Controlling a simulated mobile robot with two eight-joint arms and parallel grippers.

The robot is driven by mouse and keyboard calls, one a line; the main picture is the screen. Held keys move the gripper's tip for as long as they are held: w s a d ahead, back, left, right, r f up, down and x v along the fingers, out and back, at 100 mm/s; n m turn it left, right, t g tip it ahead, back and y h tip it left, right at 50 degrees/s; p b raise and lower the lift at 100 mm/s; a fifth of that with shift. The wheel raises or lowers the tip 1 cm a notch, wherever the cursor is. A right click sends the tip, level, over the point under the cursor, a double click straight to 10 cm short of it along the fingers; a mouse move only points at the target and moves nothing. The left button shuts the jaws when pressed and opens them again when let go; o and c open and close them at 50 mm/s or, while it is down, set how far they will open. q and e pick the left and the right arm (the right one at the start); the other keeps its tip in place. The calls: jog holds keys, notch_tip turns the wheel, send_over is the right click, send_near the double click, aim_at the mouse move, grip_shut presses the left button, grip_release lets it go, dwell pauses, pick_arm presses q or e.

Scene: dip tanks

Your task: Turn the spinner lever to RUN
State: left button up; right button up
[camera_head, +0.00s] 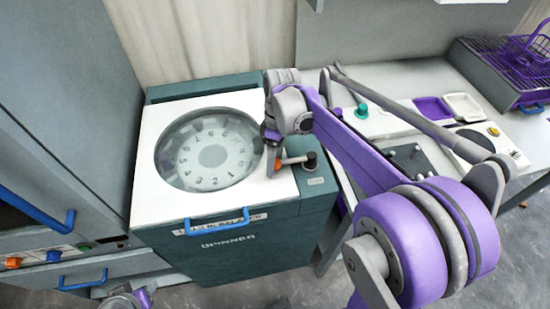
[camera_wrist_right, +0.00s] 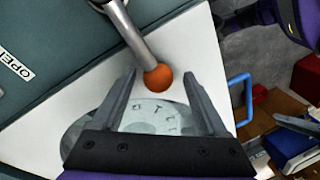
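The spinner (camera_head: 235,245) is a teal box with a white top and a round numbered window (camera_head: 210,150). Its lever is a grey metal rod (camera_wrist_right: 128,30) with an orange ball knob (camera_wrist_right: 158,77). In the head view the knob (camera_head: 278,164) lies left of the dark pivot (camera_head: 311,160), near the window's right side. My right gripper (camera_wrist_right: 158,75) is open, with its fingertips on either side of the knob and visible gaps to it. In the head view the right gripper (camera_head: 272,158) is over the top's right edge. Part of my left arm shows at the bottom left; its fingers are unclear.
A blue handle (camera_head: 217,222) sticks out of the spinner's front. A grey cabinet (camera_head: 60,110) with blue handles stands close on the left. A bench (camera_head: 400,85) with trays and a purple wire basket (camera_head: 520,60) is on the right. Floor is clear in front.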

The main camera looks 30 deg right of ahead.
notch_tip(320, 180, up, 11)
jog(key=w+d, duration=0.1)
jog(key=shift+w+d+f+p, duration=0.2)
jog(key=shift+d+p, duration=0.1)
jog(key=shift+p, duration=0.05)
dwell(0.6)
